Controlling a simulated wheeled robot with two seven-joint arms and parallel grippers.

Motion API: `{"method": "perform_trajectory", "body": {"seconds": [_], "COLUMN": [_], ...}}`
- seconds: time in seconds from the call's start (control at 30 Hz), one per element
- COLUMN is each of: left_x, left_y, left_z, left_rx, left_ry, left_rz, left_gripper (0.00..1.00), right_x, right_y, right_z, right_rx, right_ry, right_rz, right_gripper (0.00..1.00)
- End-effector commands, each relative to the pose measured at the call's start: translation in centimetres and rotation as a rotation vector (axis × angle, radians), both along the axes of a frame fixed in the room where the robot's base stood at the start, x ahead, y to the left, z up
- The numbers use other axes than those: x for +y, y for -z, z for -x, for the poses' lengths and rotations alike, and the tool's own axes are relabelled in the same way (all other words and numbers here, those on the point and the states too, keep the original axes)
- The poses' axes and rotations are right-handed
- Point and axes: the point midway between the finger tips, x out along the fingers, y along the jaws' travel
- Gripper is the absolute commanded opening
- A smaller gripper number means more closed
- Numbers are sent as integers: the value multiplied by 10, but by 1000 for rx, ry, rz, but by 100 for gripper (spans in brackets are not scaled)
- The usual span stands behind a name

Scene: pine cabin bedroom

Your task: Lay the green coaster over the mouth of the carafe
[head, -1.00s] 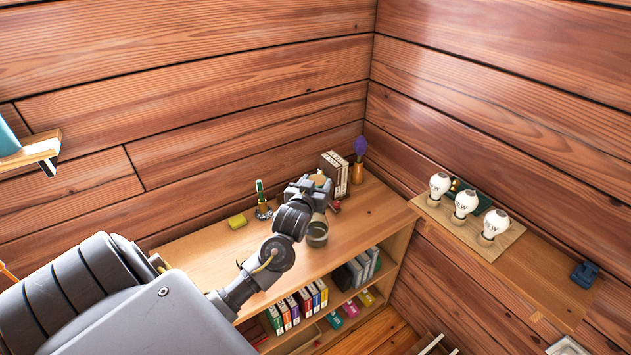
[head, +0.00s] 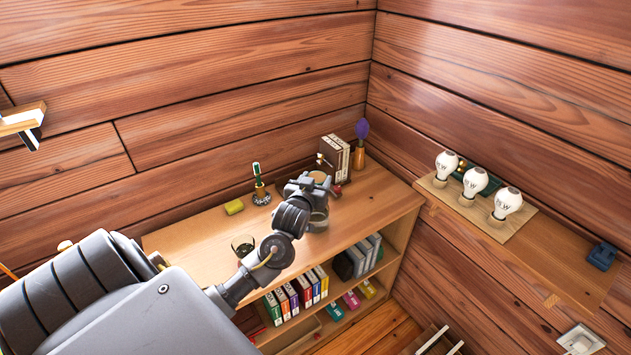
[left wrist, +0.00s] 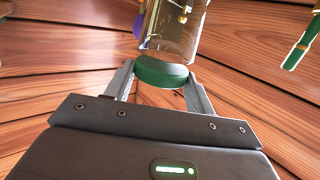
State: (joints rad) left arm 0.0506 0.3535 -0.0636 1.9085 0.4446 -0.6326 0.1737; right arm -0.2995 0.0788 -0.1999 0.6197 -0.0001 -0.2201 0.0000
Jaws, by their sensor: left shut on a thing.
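The green coaster (left wrist: 161,72) is gripped between the two fingers of my left gripper (left wrist: 160,88) in the left wrist view. The clear glass carafe (left wrist: 174,28) stands just beyond it, and its near end meets the coaster's edge in the picture. I cannot tell whether they touch. The coaster cannot be made out there. My right gripper is not in view.
Bulbs stand on a board (head: 440,190) at right.

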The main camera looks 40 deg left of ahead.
Motion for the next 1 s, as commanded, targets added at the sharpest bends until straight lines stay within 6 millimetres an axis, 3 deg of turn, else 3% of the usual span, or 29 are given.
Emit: {"method": "perform_trajectory", "body": {"seconds": [0.87,0.9,1.0], "left_x": [0,0,0], "left_y": [13,12,12], "left_z": [0,0,0], "left_rx": [0,0,0], "left_ry": [0,0,0], "left_rz": [0,0,0], "left_gripper": [32,59,72], "right_x": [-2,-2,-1], "right_y": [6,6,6], "right_z": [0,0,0], "right_rx": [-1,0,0], "right_ry": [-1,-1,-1], "right_rz": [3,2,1], "right_gripper": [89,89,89]}}
